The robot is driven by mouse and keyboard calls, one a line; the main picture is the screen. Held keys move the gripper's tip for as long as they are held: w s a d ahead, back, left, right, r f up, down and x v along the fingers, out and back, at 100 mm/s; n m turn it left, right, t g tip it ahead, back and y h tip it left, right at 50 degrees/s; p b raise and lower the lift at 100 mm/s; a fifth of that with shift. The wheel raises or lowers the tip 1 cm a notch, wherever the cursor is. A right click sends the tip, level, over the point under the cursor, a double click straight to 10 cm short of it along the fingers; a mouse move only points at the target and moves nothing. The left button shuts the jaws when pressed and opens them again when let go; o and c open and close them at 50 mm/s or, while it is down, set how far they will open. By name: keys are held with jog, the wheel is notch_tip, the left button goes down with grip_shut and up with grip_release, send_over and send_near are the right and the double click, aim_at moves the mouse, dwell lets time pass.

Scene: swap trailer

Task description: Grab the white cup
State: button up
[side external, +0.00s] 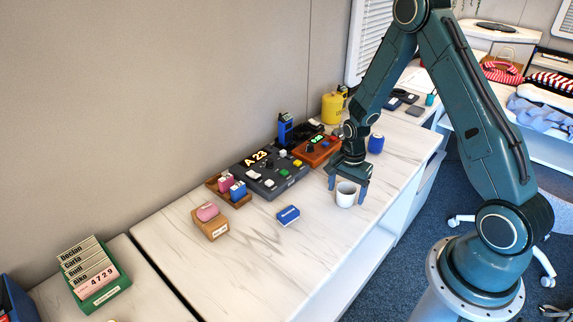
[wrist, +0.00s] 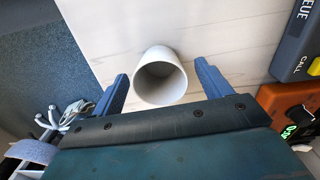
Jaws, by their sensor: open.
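The white cup (side external: 346,194) stands upright on the pale wooden counter in the side view, near the counter's front edge. My gripper (side external: 348,194) is directly over it, pointing down, with a finger on either side of the cup. In the wrist view the cup (wrist: 160,76) shows its open, empty mouth between the two blue fingers of my gripper (wrist: 163,85). The fingers are open, with a visible gap to the cup on each side. Whether the fingertips reach below the rim is hard to tell.
A dark button panel (side external: 272,178) and an orange device (side external: 316,150) stand behind. A blue can (side external: 376,143) is behind right. Bare counter lies in front.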

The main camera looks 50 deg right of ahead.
jog(key=shift+c, duration=0.3)
jog(key=c, duration=1)
jog(key=shift+r, duration=0.2)
notch_tip(320, 180, up, 20)
jog(key=shift+f, duration=0.15)
dwell(0.3)
